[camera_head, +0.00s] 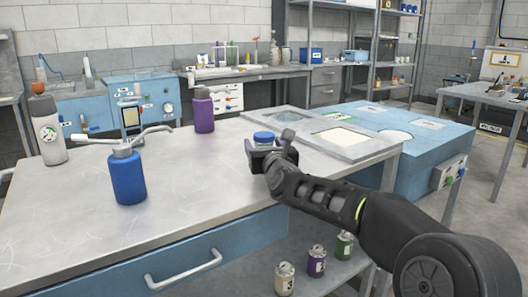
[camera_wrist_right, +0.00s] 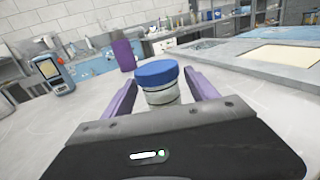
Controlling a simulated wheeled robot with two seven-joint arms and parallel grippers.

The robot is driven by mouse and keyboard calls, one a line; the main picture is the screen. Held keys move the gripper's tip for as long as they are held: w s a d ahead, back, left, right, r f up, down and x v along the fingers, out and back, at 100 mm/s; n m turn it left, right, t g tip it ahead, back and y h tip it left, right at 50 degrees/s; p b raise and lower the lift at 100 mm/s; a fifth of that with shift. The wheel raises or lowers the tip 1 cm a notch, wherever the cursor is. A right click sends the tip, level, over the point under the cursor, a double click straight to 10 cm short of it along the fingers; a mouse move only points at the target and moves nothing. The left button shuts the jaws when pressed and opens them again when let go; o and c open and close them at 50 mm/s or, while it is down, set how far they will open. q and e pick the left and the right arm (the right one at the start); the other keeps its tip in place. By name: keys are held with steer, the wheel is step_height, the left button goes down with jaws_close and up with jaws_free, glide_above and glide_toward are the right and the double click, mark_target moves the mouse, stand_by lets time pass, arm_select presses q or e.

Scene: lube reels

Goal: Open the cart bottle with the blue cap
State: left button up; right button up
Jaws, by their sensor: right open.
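The cart bottle with the blue cap (camera_head: 264,136) stands upright on the metal table, near its right part. In the right wrist view its blue cap (camera_wrist_right: 157,72) sits on a pale, clear-looking body (camera_wrist_right: 161,95). My right gripper (camera_head: 266,147) is at the bottle, and its purple fingers (camera_wrist_right: 160,82) reach along both sides of it. The fingers are open, with the bottle between them; a gap shows at least on the right side. The bottle's lower part is hidden by the gripper. My left gripper is not in view.
On the metal table (camera_head: 200,205) stand a blue bottle with a spout (camera_head: 129,178), a purple bottle (camera_head: 203,112), a white bottle (camera_head: 48,132) and a grey framed tray (camera_head: 340,135). Several small cans stand on the shelf below. The table's front middle is clear.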

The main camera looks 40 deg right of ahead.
steer(key=shift+w+d, duration=0.15)
steer(key=shift+w, duration=0.15)
stand_by(0.4)
jaws_close()
stand_by(0.6)
steer(key=shift+r, duration=0.15)
step_height(320, 180, up, 10)
steer(key=p, duration=0.5)
